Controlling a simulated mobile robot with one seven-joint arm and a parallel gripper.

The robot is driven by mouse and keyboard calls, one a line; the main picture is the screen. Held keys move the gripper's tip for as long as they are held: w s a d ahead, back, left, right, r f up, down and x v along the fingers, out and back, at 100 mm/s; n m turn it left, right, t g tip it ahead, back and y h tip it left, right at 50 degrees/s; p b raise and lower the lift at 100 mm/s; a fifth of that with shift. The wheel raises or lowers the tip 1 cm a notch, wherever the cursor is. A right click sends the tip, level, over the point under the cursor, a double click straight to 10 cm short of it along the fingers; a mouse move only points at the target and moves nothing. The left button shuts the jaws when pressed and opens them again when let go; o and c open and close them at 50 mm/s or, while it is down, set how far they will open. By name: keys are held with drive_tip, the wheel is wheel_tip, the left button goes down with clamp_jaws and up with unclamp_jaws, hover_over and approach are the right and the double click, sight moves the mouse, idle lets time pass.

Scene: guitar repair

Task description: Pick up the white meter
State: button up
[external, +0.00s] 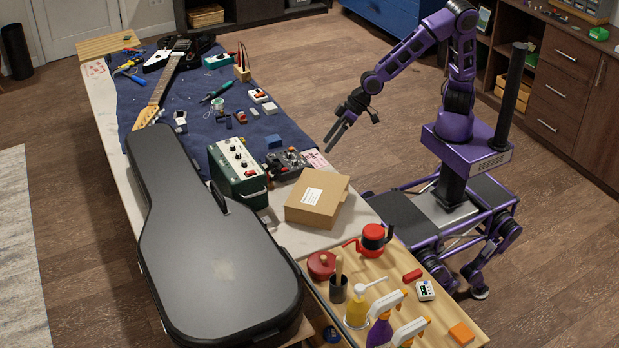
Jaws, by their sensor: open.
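A small white meter (426,290) with a dark display lies on the wooden board at the near right end of the table, beside a red object. My gripper (332,143) is open and empty. It hangs in the air around the table's right edge, pointing down and left, well away from this meter. Another small whitish device (180,121) lies on the blue cloth near the guitar's headstock; it is too small to tell what it is.
The wooden board (377,280) also holds a red pot (373,240), spray bottles (383,319) and an orange block (461,334). A cardboard box (317,198), a green amplifier (238,172) and a large black guitar case (212,245) stand on the table.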

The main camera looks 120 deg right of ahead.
drive_tip(key=s+a+f+m+g+y, duration=0.3)
drive_tip(key=s+a+f+y, duration=0.15)
drive_tip(key=a+f, duration=0.35)
drive_tip(key=m+t+y+b, duration=0.1)
drive_tip(key=m+y+b, duration=0.1)
drive_tip(key=m+y, duration=0.95)
hover_over(424, 282)
drive_tip(key=s+f+v, duration=0.1)
drive_tip(key=f+v, duration=0.2)
drive_tip(key=v, duration=1.1)
wheel_tip(424, 282, down, 5)
drive_tip(key=m+h, duration=0.2)
drive_tip(key=x, duration=0.7)
drive_tip(key=f+x, duration=0.1)
drive_tip(key=x, duration=0.2)
drive_tip(key=shift+f+b, duration=0.1)
drive_tip(key=shift+b, duration=0.25)
drive_tip(key=shift+h, duration=0.3)
drive_tip(key=shift+x, duration=3.2)
drive_tip(key=shift+r, duration=0.2)
clamp_jaws()
